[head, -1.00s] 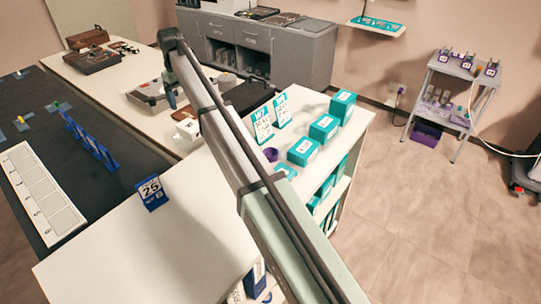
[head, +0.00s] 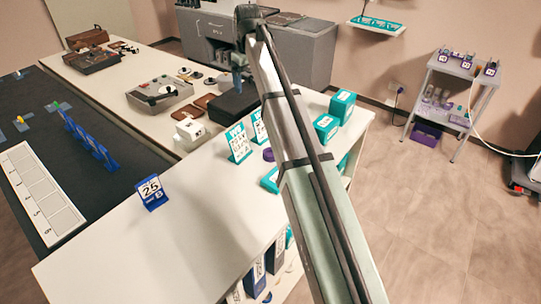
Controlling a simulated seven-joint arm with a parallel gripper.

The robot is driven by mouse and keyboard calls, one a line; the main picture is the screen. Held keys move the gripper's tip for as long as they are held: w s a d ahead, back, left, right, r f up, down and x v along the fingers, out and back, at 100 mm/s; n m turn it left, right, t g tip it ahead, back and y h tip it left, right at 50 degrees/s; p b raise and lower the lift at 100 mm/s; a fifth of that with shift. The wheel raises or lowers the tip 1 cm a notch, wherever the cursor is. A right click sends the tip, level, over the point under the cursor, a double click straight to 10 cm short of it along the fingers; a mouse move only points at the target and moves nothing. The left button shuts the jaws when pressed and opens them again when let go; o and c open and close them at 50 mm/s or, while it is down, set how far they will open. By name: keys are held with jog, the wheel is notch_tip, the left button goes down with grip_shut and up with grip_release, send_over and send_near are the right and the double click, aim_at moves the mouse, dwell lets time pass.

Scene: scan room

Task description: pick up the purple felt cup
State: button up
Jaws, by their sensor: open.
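The purple felt cup (head: 268,154) stands on the white counter (head: 200,210), just left of my arm, among teal boxes and sign cards. My arm hides part of the area to its right. My gripper (head: 238,86) hangs from the far end of my arm, pointing down, beyond the cup and up and left of it in the picture. It is open and apart from the cup. Its fingers are small here, and I see nothing held between them.
Teal sign cards (head: 238,143) stand close behind the cup. Teal boxes (head: 326,127) stand to its right, and one lies partly behind my arm. A blue number stand (head: 151,192) is at the left. The counter's front left is clear.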

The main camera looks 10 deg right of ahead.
jog(key=s+d+n, duration=0.3)
jog(key=s+d, duration=0.1)
jog(key=s, duration=0.4)
jog(key=n+g, duration=0.1)
jog(key=n, duration=1.7)
send_over(271, 156)
notch_tip(271, 156, down, 3)
jog(key=f, duration=0.7)
jog(key=shift+w+f, duration=0.2)
jog(key=shift+w, duration=0.2)
jog(key=shift+s+f, duration=0.2)
jog(key=shift+f, duration=0.35)
jog(key=shift+s+a+f, duration=0.1)
jog(key=shift+s+f, duration=0.05)
jog(key=shift+f, duration=0.9)
jog(key=shift+s+f, duration=0.1)
jog(key=shift+f, duration=0.95)
jog(key=shift+c, duration=0.3)
jog(key=c, duration=1)
